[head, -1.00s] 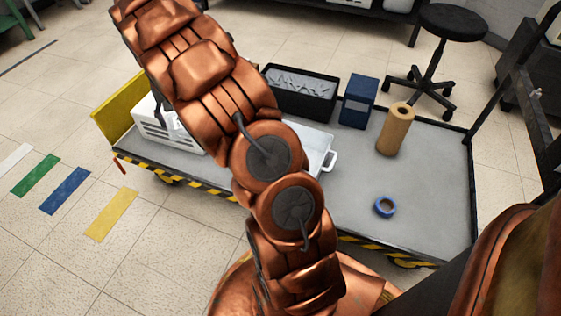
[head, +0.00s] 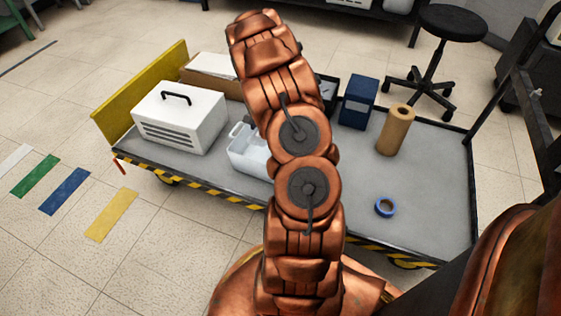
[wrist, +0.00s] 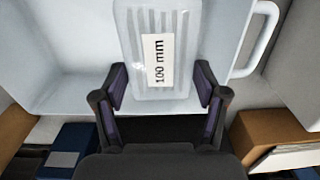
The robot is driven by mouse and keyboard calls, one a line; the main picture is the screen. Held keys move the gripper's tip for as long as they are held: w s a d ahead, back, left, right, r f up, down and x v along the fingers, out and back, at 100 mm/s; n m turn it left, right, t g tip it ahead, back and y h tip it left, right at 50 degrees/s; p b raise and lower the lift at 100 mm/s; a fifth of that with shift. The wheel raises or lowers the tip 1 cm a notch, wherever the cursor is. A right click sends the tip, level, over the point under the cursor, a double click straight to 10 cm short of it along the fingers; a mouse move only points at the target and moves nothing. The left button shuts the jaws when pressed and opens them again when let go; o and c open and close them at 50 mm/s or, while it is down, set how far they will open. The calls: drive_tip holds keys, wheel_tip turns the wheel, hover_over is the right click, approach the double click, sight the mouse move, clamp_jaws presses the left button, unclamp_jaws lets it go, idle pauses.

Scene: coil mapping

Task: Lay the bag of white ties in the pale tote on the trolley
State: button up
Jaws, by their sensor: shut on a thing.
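The bag of white ties (wrist: 140,25) is clear with a white "100 mm" label, in the wrist view. My gripper (wrist: 160,82) is shut on the near end of the bag, one dark finger on each side. The pale tote (wrist: 55,75) lies beyond and around the bag in that view, its handle at upper right. I cannot tell how far the bag is above the tote's floor. In the head view the tote (head: 240,152) stands on the trolley (head: 430,165), partly behind my arm; my gripper and the bag are hidden there.
A white vented case (head: 180,120) stands left of the tote. Behind are an open cardboard box (head: 208,83), a mostly hidden black bin (head: 328,90) and a blue box (head: 358,103). A brown roll (head: 395,130) and blue tape (head: 385,207) stand right, with bare deck around.

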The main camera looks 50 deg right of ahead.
drive_tip(key=shift+s+d+f, duration=0.15)
drive_tip(key=shift+f, duration=0.1)
drive_tip(key=shift+f+b, duration=1.75)
drive_tip(key=shift+f, duration=3.05)
drive_tip(key=shift+f, duration=0.15)
drive_tip(key=o, duration=1.1)
drive_tip(key=shift+o, duration=0.2)
